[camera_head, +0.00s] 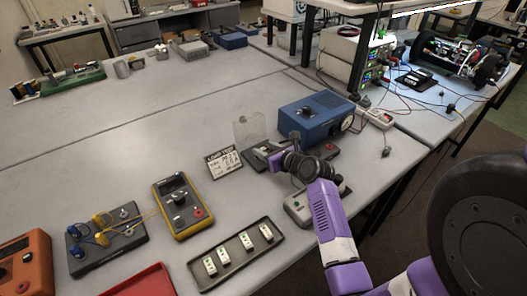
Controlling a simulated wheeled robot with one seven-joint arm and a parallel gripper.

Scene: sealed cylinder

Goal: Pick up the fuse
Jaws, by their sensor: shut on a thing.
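My gripper (277,160) is at the grey fixture (256,163) in front of the blue box, near the middle of the table. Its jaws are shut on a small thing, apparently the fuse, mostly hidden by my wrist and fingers. I cannot tell whether that thing is clear of the fixture. Several small white fuse-like blocks (246,241) lie in a row in a dark tray (205,284) at the front, apart from my gripper.
A blue box (312,115) with a dial stands just behind my gripper. A yellow meter (181,205) is farther left.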

